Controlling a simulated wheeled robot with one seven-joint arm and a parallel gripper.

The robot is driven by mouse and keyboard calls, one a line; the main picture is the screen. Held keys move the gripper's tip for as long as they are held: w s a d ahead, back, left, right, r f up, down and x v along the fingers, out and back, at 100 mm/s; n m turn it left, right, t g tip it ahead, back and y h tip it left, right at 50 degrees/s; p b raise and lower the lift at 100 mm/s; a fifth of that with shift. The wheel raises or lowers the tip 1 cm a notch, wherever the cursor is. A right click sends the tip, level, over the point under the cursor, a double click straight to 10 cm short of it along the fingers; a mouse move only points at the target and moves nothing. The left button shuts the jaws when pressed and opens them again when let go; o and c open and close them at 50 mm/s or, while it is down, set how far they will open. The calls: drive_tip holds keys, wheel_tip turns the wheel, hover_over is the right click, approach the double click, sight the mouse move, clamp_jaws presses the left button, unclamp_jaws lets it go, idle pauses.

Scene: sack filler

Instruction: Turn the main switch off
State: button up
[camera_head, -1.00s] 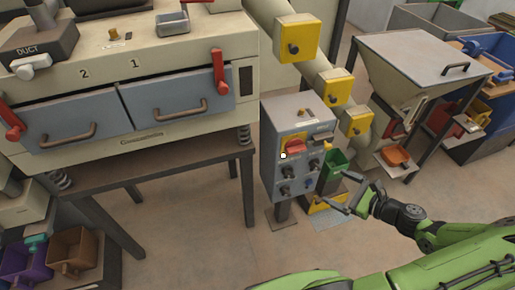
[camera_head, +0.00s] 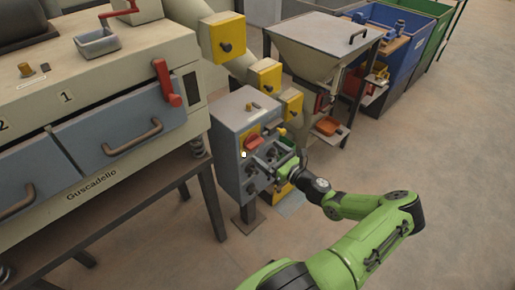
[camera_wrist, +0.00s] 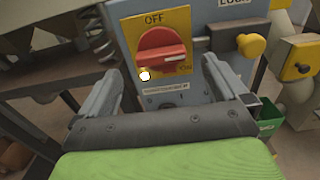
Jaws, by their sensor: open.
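The main switch (camera_head: 253,141) is a red rotary knob on a yellow plate, on the front of a grey control box (camera_head: 229,118). In the wrist view the red knob (camera_wrist: 161,48) lies roughly sideways, with OFF above it and ON at its lower right. A small white spot shows at its lower left edge. My gripper (camera_head: 264,161) is in front of the box, just below the switch. In the wrist view my gripper (camera_wrist: 161,72) is open and empty, one finger on each side below the knob. I see no contact with the knob.
A yellow knob (camera_wrist: 251,45) on the LOCK part sits right of the switch. Yellow boxes (camera_head: 264,76) on a pipe stand behind the control box. A hopper (camera_head: 318,48) is at the back right. A large machine (camera_head: 95,105) stands left. The right floor is clear.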

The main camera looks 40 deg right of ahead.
sight(258, 145)
drive_tip(key=w, duration=0.5)
drive_tip(key=shift+w+b, duration=0.25)
drive_tip(key=shift+b, duration=0.15)
drive_tip(key=shift+c, duration=0.2)
drive_tip(key=c, duration=1)
